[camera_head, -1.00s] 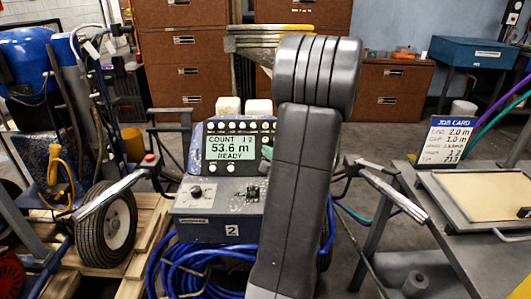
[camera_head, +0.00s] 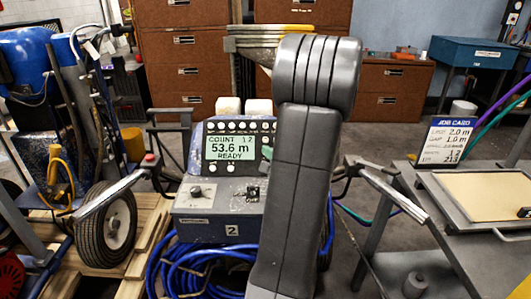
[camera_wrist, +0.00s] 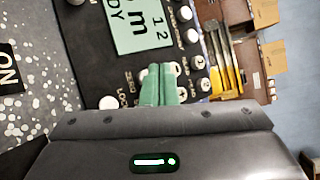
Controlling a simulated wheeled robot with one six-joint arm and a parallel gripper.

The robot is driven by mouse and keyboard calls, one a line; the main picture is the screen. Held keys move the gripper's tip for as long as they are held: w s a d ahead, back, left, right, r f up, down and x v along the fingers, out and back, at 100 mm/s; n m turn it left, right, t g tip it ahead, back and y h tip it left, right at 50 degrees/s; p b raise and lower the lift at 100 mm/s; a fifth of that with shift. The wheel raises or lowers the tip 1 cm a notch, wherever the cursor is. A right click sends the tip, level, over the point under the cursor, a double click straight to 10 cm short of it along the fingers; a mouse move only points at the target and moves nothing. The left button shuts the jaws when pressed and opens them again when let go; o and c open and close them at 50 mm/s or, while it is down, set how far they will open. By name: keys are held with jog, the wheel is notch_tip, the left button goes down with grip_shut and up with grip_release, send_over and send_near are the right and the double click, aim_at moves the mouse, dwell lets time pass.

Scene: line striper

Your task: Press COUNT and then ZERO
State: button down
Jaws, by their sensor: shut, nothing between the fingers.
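The control console (camera_head: 218,222) has a pale green display (camera_head: 230,147) reading "COUNT 1 2", "53.6 m" and "READY". A row of white buttons runs above the display and two more sit below it. My gripper's green fingertips (camera_head: 267,153) show at the display's right edge; my arm hides the rest. In the wrist view the display (camera_wrist: 138,22) is turned sideways. My shut, empty green fingers (camera_wrist: 159,84) are over the panel beside the "ZERO" label (camera_wrist: 129,82), hiding what lies beneath. Whether they touch the panel I cannot tell. A white button (camera_wrist: 108,102) sits left of them.
The console's lower face has a knob (camera_head: 196,191) and a small dark switch (camera_head: 253,192). Blue hose (camera_head: 195,270) coils below. A job card (camera_head: 447,141) stands on the grey bench at right. A wheel (camera_head: 106,224) stands at left.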

jog(key=shift+f, duration=0.1)
jog(key=shift+w+f+b, duration=0.2)
jog(key=shift+w+b, duration=0.1)
jog(key=shift+b, duration=0.4)
jog(key=shift+w+f+b, duration=0.3)
jog(key=shift+b, duration=0.15)
dwell(0.5)
dwell(0.4)
jog(key=shift+s+r, duration=0.6)
jog(key=shift+r, duration=0.1)
jog(key=shift+s+r+p, duration=0.45)
jog(key=shift+s+r, duration=1.25)
jog(key=shift+s, duration=0.05)
jog(key=shift+f, duration=0.1)
dwell(1.1)
